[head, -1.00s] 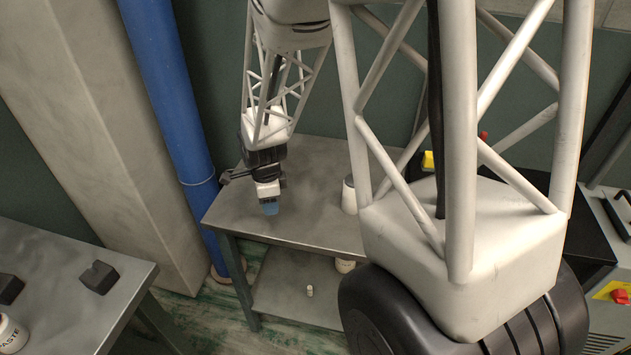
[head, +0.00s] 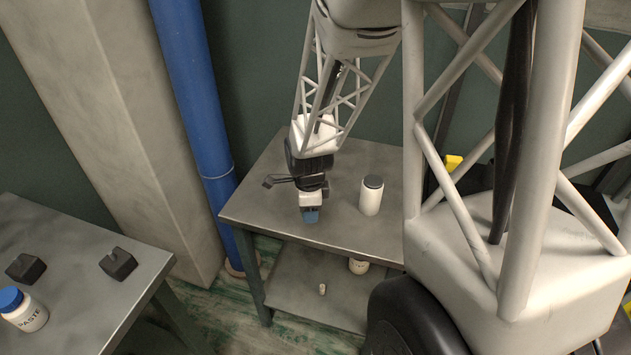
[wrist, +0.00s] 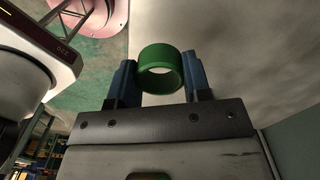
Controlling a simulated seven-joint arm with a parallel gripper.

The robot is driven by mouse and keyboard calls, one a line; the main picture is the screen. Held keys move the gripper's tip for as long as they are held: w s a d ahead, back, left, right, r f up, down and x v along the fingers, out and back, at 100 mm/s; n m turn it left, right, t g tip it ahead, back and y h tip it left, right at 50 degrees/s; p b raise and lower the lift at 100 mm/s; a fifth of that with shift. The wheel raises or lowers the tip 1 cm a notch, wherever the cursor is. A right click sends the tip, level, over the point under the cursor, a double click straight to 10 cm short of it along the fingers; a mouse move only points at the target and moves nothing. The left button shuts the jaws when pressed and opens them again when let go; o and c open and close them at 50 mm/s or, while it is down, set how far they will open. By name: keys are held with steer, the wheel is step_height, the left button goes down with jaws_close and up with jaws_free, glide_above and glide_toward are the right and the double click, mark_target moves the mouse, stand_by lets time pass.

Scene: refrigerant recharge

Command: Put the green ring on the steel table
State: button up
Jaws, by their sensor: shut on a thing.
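The green ring (wrist: 160,69) sits between the two blue fingers of my gripper (wrist: 158,82) in the wrist view, with its hole facing the camera. My gripper is shut on it. In the head view my gripper (head: 311,216) points down over the grey steel table (head: 345,236), close to its front edge. The ring cannot be made out in the head view. I cannot tell whether the fingers or the ring touch the tabletop.
A white canister with a dark lid (head: 371,196) stands on the table, right of my gripper. A lower shelf (head: 305,300) holds small white containers. Another metal table (head: 85,295) at left holds two dark blocks and a blue-capped paste bottle (head: 24,310). A blue pipe (head: 195,95) rises behind.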

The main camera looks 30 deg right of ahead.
glide_above(296, 190)
steer(key=shift+w+f, duration=0.1)
steer(key=shift+f, duration=0.65)
stand_by(0.3)
steer(key=shift+f, duration=0.1)
steer(key=shift+f, duration=1.65)
steer(key=shift+f, duration=0.1)
steer(key=o, duration=0.9)
